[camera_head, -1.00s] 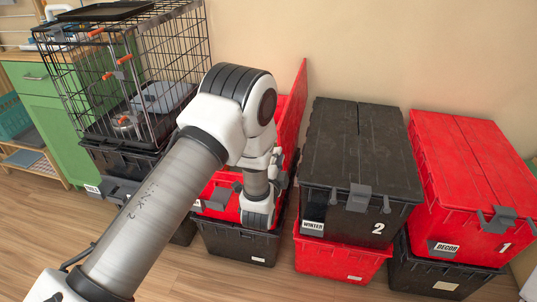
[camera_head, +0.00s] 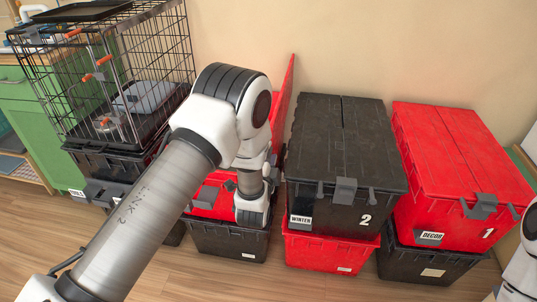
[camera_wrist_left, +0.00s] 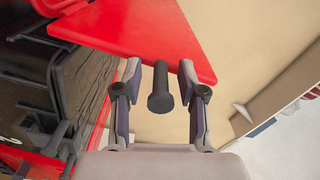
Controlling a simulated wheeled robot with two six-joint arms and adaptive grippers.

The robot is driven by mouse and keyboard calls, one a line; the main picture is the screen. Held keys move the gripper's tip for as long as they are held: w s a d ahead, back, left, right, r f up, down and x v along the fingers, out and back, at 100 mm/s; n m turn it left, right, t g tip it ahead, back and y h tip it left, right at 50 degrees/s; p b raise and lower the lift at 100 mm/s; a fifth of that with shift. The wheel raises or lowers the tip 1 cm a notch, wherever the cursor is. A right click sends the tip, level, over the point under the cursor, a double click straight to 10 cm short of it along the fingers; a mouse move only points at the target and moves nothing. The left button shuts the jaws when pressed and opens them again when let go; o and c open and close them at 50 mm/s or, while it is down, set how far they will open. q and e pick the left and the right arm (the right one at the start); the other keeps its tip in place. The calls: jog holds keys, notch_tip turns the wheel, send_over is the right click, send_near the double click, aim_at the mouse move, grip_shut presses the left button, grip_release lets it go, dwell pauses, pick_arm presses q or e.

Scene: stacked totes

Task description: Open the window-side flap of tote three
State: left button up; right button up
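A red tote (camera_head: 207,199), third from the right among the stacks, sits on a black tote; its number is hidden. One tall red flap (camera_head: 286,95) stands nearly upright on its right side, beside tote two. My left arm covers most of the tote's top, so I cannot tell how the other flap lies. In the head view the gripper is mostly hidden behind my wrist. My right gripper is out of view.
Black tote two (camera_head: 345,135), marked WINTER, stands close on the right, with red tote one (camera_head: 455,150), marked DECOR, beyond it. A wire crate (camera_head: 120,75) on dark totes stands left. The wall is behind; the wooden floor (camera_head: 200,275) in front is clear.

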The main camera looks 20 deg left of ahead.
pick_arm(q)
jog(key=v, duration=1.2)
